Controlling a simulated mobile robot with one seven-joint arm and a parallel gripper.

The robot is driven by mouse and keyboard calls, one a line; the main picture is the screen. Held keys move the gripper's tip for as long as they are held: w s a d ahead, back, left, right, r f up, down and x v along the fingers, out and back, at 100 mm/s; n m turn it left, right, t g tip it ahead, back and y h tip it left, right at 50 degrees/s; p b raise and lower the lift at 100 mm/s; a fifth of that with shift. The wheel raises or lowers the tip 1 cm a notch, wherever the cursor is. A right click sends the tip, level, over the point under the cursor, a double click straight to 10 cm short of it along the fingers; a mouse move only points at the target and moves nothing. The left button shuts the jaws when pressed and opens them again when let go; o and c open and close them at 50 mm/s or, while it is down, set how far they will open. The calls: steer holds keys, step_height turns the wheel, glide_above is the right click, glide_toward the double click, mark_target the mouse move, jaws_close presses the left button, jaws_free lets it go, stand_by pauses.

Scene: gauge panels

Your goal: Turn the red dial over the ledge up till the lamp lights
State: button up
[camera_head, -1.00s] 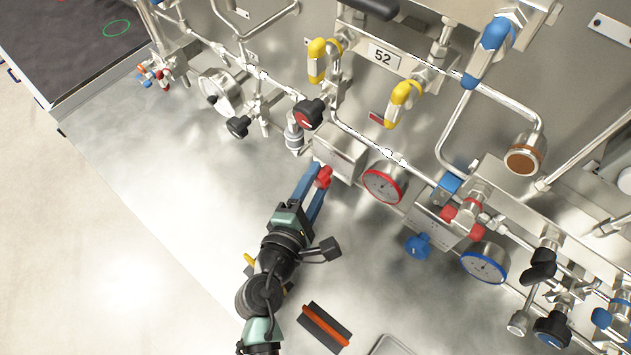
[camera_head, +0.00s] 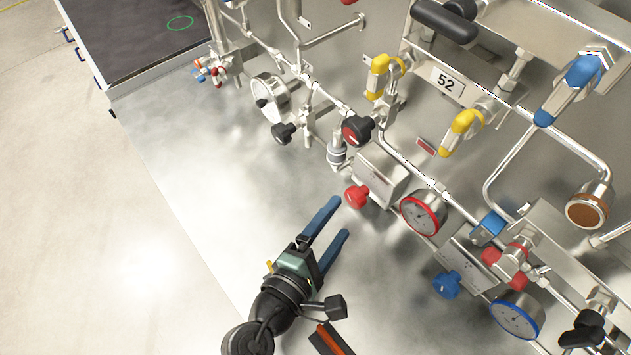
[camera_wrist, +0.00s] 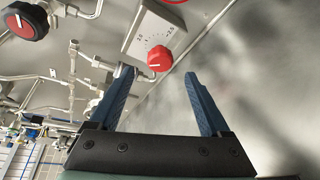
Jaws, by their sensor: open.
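The red dial (camera_head: 357,196) sticks out from a small metal block on the panel, left of the red-rimmed gauge. In the wrist view the red dial (camera_wrist: 160,58) shows a white pointer line, with a printed scale plate (camera_wrist: 148,36) behind it. My gripper (camera_head: 341,217) is open, its two blue fingers apart and empty. In the wrist view my gripper (camera_wrist: 158,78) has the dial just beyond and between its fingertips, not held. I cannot tell which part is the lamp, nor whether it is lit.
A red-rimmed gauge (camera_head: 424,215) is right of the dial. A blue dial (camera_head: 446,285) and blue-rimmed gauge (camera_head: 515,319) lie further right. A black knob with a red face (camera_head: 357,130) and yellow handles (camera_head: 462,132) are above. The metal surface left of my gripper is bare.

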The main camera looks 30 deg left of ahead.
steer(key=b+v, duration=0.1)
steer(key=v, duration=0.6)
stand_by(0.4)
